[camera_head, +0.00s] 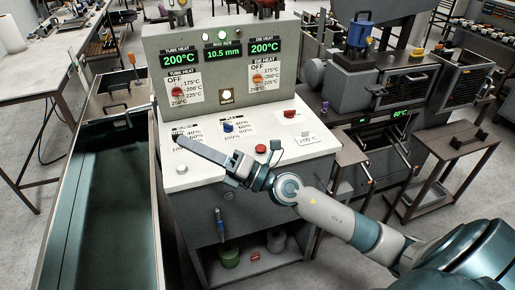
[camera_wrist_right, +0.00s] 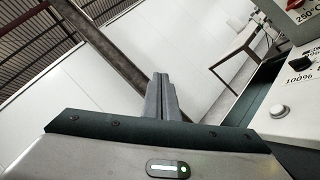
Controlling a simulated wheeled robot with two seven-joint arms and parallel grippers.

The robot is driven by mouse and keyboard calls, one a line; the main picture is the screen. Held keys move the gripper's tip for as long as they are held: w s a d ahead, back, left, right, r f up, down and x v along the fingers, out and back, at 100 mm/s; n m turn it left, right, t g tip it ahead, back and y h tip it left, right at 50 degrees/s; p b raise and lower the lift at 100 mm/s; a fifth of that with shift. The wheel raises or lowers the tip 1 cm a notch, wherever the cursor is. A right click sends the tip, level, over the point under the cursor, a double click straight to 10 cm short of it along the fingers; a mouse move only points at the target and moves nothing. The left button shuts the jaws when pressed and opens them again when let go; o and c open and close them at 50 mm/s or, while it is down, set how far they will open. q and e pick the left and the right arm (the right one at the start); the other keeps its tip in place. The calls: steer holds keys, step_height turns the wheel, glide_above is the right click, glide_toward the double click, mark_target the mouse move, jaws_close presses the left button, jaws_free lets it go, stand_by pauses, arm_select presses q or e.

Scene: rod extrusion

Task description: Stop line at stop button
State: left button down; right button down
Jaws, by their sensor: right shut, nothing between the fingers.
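The control console (camera_head: 215,182) stands in the middle of the head view. A red round button (camera_head: 261,149) sits on its sloped panel near the front edge, just above my right wrist. A pale round button (camera_head: 181,169) sits at the panel's front left; it also shows in the right wrist view (camera_wrist_right: 278,111). I cannot read which button is marked stop. My right gripper (camera_head: 182,139) is shut and empty, reaching over the panel towards its left side, and hides part of the labels. Its closed fingers (camera_wrist_right: 160,98) also show in the right wrist view. My left gripper is not in view.
Green displays (camera_head: 223,52) and heat knobs are on the upright panel. A red knob (camera_head: 289,113) and a blue knob (camera_head: 228,127) are on the sloped panel. A long water trough (camera_head: 112,215) lies left. A dark machine (camera_head: 375,95) stands right.

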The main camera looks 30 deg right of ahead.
steer(key=w+d+f+n+g+h, duration=0.45)
steer(key=f+n+g, duration=0.3)
steer(key=n, duration=0.45)
steer(key=w+d+h, duration=0.2)
steer(key=d+h, duration=0.3)
steer(key=d, duration=0.5)
steer(key=w+d+h, duration=0.3)
steer(key=d+h, duration=0.2)
steer(key=d, duration=0.6)
steer(key=shift+d+r+h, duration=0.15)
steer(key=shift+r+h, duration=0.2)
steer(key=shift+f, duration=0.1)
